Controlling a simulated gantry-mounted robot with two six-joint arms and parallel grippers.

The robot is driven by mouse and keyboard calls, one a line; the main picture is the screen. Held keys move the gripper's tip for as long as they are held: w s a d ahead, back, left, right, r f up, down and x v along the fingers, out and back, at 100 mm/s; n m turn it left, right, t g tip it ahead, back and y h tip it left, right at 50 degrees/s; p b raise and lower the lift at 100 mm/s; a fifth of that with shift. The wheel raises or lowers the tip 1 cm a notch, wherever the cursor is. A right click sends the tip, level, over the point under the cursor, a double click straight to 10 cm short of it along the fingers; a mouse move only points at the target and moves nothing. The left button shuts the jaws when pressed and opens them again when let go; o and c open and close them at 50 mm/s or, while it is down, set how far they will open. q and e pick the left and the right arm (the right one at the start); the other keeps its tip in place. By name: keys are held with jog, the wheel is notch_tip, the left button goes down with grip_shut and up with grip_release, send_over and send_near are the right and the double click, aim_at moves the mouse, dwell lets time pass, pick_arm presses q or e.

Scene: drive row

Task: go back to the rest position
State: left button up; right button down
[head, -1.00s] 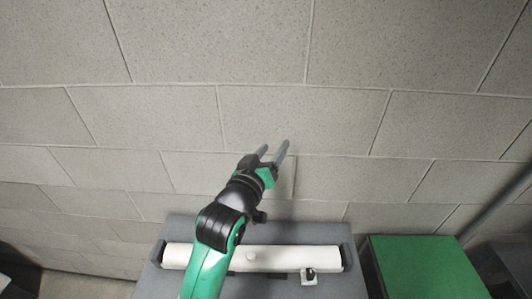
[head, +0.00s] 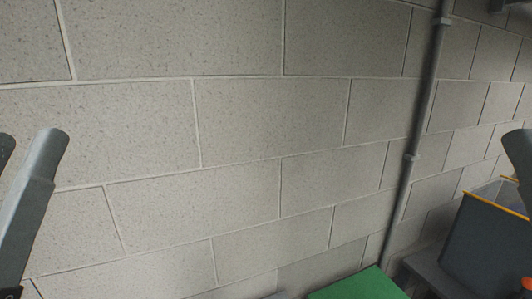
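My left gripper (head: 28,140) is at the left edge of the head view. Its two grey fingers stand apart with nothing between them, and one is partly cut off by the frame. My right gripper (head: 519,160) shows only as one grey finger at the right edge, with a bit of orange below it. Its other finger is out of view, so its opening cannot be told. Neither gripper visibly touches anything.
A pale block wall (head: 240,120) fills most of the view. A grey vertical pipe (head: 419,120) runs down it on the right. A green top (head: 358,286) shows at the bottom. A dark grey bin (head: 485,240) with a yellow rim stands at the lower right, behind the right finger.

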pick_arm(q)
notch_tip(320, 180, up, 28)
jog(key=m+p, duration=0.1)
jog(key=p, duration=2.6)
jog(key=shift+s+m+h, duration=0.3)
jog(key=shift+s, duration=0.15)
jog(key=shift+d+f, duration=0.1)
